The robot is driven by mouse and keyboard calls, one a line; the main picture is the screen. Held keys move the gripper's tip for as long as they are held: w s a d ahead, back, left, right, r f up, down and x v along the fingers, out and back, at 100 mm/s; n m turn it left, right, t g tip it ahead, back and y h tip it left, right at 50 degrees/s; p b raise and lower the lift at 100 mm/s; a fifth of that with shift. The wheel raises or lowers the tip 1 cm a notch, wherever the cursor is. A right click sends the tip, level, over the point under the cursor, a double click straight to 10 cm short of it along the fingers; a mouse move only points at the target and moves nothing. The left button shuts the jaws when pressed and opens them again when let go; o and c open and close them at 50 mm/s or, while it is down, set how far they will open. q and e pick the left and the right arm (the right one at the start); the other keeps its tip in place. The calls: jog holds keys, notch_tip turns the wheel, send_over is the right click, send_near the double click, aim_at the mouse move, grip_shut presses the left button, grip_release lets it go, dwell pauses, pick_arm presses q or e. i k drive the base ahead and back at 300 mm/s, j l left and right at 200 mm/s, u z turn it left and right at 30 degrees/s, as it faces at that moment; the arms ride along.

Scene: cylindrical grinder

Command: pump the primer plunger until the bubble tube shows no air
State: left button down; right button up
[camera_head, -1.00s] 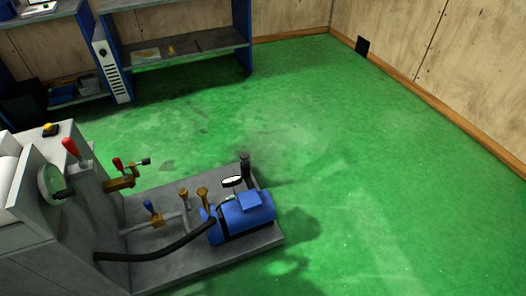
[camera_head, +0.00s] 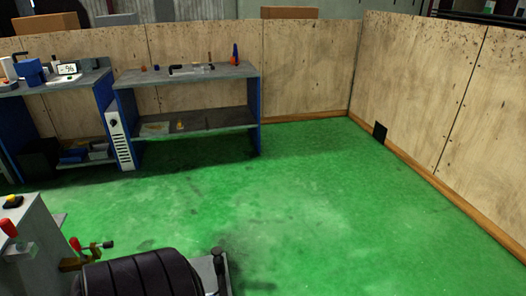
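At the lower left, the grey machine housing (camera_head: 30,240) shows only its upper part, with a red-handled lever (camera_head: 10,229) on its face. A second red-handled lever on a brass fitting (camera_head: 88,250) stands beside it. A dark upright post with a knob (camera_head: 218,262) stands on the grey base plate at the bottom edge; I cannot tell whether it is the primer plunger. The bubble tube cannot be made out.
A grey workbench (camera_head: 190,76) with small items stands against the wooden wall panels (camera_head: 300,65). Another bench (camera_head: 60,85) at the left carries blue items and a small display. The green floor (camera_head: 310,220) is clear at the centre and right.

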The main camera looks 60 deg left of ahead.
aim_at(217, 251)
jog(key=i+l+z, duration=0.15)
jog(key=i, duration=0.65)
jog(key=i+j+u, duration=0.1)
jog(key=i+u, duration=0.2)
jog(key=u, duration=0.2)
jog(key=i+u, duration=0.35)
jog(key=u, duration=0.15)
jog(key=i+l+u, duration=0.15)
jog(key=i+u, duration=0.15)
jog(key=u, duration=0.15)
jog(key=i+j+u, duration=0.15)
jog(key=u, duration=0.25)
jog(key=i+j+u, duration=0.15)
jog(key=u, duration=0.2)
jog(key=i+u, duration=0.25)
jog(key=u, duration=0.15)
jog(key=i+u, duration=0.2)
jog(key=u, duration=0.2)
jog(key=i+j+u, duration=0.15)
jog(key=i, duration=0.3)
jog(key=j, duration=0.1)
